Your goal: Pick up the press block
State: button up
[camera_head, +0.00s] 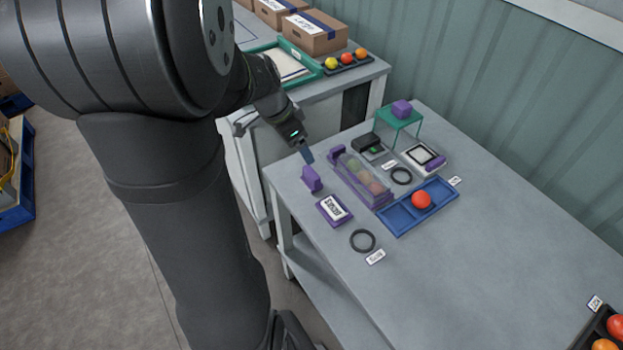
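My gripper (307,156) points down over the near left corner of the table, with its bluish tip just above and apart from a small upright purple block (312,178). I see the fingers edge-on, so their gap is hidden. Another purple block (401,109) sits on top of a green open stand (399,119) at the far end of the table. Neither block carries a readable label, so I cannot tell for sure which is the press block.
Right of my gripper stands a clear purple-ended case (361,180) with produce inside. A blue divided tray (400,215) holds a red tomato (421,199). A purple labelled box (334,209) and a black ring (362,240) lie nearer. The table's right middle is clear.

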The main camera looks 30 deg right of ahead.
send_near(311, 172)
jog(key=x, duration=0.6)
jog(key=shift+s+f, duration=0.35)
jog(key=shift+w+x, duration=0.2)
jog(key=shift+x, duration=1.25)
jog(key=shift+w+x, duration=0.15)
jog(key=shift+x, duration=1.35)
jog(key=shift+d, duration=0.1)
jog(key=shift+r, duration=0.1)
jog(key=c, duration=1.1)
